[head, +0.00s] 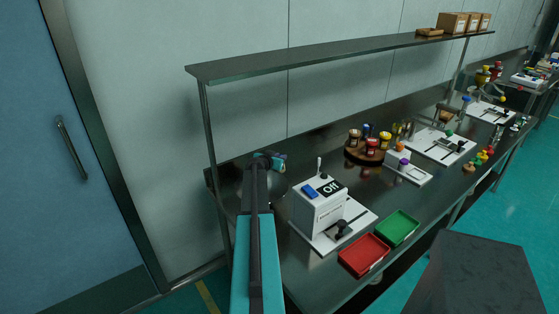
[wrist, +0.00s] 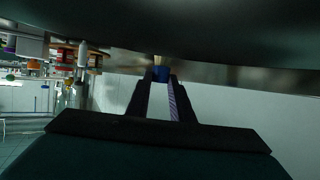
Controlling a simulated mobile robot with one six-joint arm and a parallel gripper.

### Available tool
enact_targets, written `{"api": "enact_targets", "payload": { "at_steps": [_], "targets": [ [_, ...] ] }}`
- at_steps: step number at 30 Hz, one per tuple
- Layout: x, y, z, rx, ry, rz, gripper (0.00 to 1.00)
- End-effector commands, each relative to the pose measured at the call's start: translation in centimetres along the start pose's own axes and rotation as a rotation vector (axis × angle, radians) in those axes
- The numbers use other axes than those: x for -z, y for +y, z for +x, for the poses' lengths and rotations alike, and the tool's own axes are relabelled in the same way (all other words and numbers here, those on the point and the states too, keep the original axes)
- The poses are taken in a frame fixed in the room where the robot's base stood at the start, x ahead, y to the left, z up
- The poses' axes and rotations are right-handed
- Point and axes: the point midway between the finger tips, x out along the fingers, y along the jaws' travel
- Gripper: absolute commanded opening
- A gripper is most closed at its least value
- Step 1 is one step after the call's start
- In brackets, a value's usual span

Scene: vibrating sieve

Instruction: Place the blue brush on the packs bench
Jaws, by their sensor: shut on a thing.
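In the wrist view my gripper (wrist: 160,80) is shut on a small blue thing with a pale tan tip, which looks like the blue brush (wrist: 161,73). Only its end shows between the fingertips. In the head view my arm reaches over the left end of the long dark bench (head: 405,217), with my gripper (head: 270,160) near the wall under the shelf. The brush cannot be made out there. I cannot tell which surface is the packs bench.
A white control box (head: 318,208), a red tray (head: 363,255) and a green tray (head: 398,228) stand on the bench. Behind them is a round rack of jars (head: 368,148). A dark shelf (head: 330,53) overhangs the bench. Another bench (head: 517,97) stands at far right.

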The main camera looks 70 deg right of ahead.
Motion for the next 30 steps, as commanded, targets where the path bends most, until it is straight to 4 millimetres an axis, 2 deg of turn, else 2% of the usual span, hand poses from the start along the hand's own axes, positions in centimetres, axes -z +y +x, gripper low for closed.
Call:
{"api": "enact_targets", "payload": {
  "at_steps": [6, 23, 24, 27, 30],
  "targets": [
    [-1.4, 0.0, 0.7, 0.000, 0.000, 0.000, 0.00],
    [-1.9, 0.1, 0.9, -0.001, 0.001, 0.001, 0.00],
    [-1.9, 0.1, 0.9, -0.001, 0.001, 0.001, 0.22],
    [-1.8, 0.1, 0.8, -0.001, 0.000, 0.001, 0.39],
    [-1.8, 0.1, 0.8, -0.001, 0.000, 0.001, 0.39]
  ]
}}
